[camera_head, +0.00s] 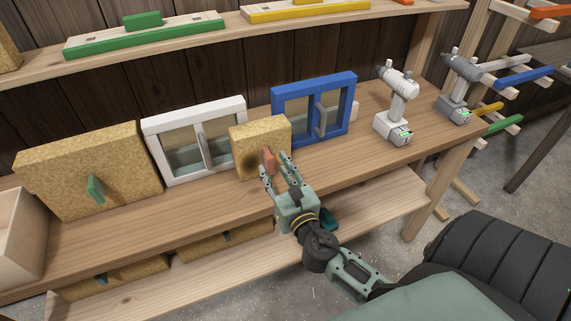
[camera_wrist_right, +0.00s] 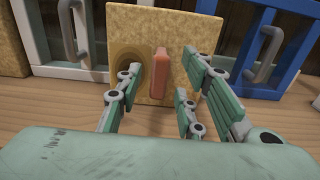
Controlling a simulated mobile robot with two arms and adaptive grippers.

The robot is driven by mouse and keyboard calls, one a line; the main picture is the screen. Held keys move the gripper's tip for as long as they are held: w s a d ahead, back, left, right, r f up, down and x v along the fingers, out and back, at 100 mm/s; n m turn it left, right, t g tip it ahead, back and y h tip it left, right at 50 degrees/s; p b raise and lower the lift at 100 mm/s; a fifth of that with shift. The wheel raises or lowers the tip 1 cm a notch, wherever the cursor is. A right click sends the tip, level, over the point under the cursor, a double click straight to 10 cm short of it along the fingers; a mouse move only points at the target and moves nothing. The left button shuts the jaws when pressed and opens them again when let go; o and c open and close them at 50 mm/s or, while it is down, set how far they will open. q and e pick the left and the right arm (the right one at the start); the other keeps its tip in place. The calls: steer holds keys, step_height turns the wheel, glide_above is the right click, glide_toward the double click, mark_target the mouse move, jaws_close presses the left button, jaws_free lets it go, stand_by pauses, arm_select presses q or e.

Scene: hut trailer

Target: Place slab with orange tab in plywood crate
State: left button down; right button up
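The slab with the orange tab (camera_head: 245,138) is a small speckled tan block standing upright on the wooden bench, between the white and blue framed windows. Its orange-red tab (camera_head: 268,159) faces me and also shows in the right wrist view (camera_wrist_right: 160,72). My right gripper (camera_head: 276,164) is open in front of the slab. In the wrist view its fingers sit on both sides of the tab, with visible gaps; contact is not seen. A pale wooden box, likely the plywood crate (camera_head: 20,250), is cut off at the left edge. My left gripper is out of view.
A larger slab with a green tab (camera_head: 80,170) stands beside the crate. The white window (camera_head: 195,175) and blue window (camera_head: 313,80) flank the slab. Two drills (camera_head: 397,105) (camera_head: 458,85) stand to the right. More slabs (camera_head: 115,280) lie on the shelf below. The bench's front strip is clear.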

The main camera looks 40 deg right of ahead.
steer(key=b+v, duration=0.2)
steer(key=v, duration=0.7)
steer(key=shift+b, duration=0.35)
